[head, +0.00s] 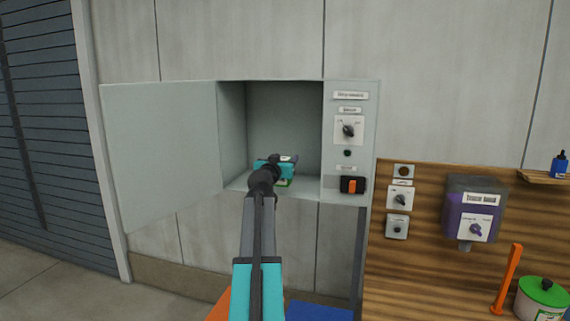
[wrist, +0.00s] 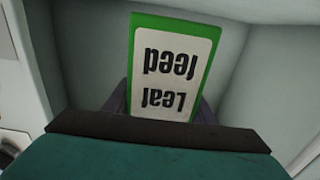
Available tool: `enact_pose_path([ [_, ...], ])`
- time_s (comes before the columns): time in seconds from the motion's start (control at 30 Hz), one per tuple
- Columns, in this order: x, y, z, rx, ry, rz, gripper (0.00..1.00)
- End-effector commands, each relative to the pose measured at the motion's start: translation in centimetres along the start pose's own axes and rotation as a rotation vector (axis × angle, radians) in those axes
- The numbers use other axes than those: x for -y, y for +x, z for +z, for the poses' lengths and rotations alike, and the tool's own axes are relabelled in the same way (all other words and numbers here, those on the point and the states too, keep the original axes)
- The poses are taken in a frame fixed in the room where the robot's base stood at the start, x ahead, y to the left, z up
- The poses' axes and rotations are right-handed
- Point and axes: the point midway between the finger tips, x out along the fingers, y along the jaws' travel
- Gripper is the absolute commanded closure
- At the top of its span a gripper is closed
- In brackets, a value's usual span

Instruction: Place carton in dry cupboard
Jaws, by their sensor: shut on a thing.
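The carton is green with a white label reading "Leaf feed", upside down in the wrist view (wrist: 172,68). My gripper (wrist: 160,104) is shut on it, with dark fingers at its two sides. In the head view my gripper (head: 274,168) is inside the mouth of the grey dry cupboard (head: 232,125), low and near the middle. Only a small green piece of the carton (head: 285,183) shows there, just above the cupboard floor. I cannot tell whether it touches the floor. The cupboard door (head: 160,150) stands wide open to the left.
A control panel with a knob (head: 348,130) and an orange switch (head: 352,185) borders the opening on the right. The cupboard's back and sides look empty. Further right are a purple dispenser (head: 472,207), an orange lever (head: 508,279) and a green-lidded pot (head: 541,298).

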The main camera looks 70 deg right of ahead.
Motion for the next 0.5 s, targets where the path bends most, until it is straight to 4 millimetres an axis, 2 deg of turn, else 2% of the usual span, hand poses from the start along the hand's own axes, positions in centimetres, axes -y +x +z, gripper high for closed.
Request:
enact_pose_path([
  [0.03, 0.3, 0.9, -0.3, -0.001, -0.001, 0.000, 0.82],
  [0.3, 1.1, 4.0, 0.0, 0.000, 0.000, -0.001, 0.82],
  [0.5, 1.5, 5.3, 0.3, 0.000, 0.000, -0.001, 0.82],
])
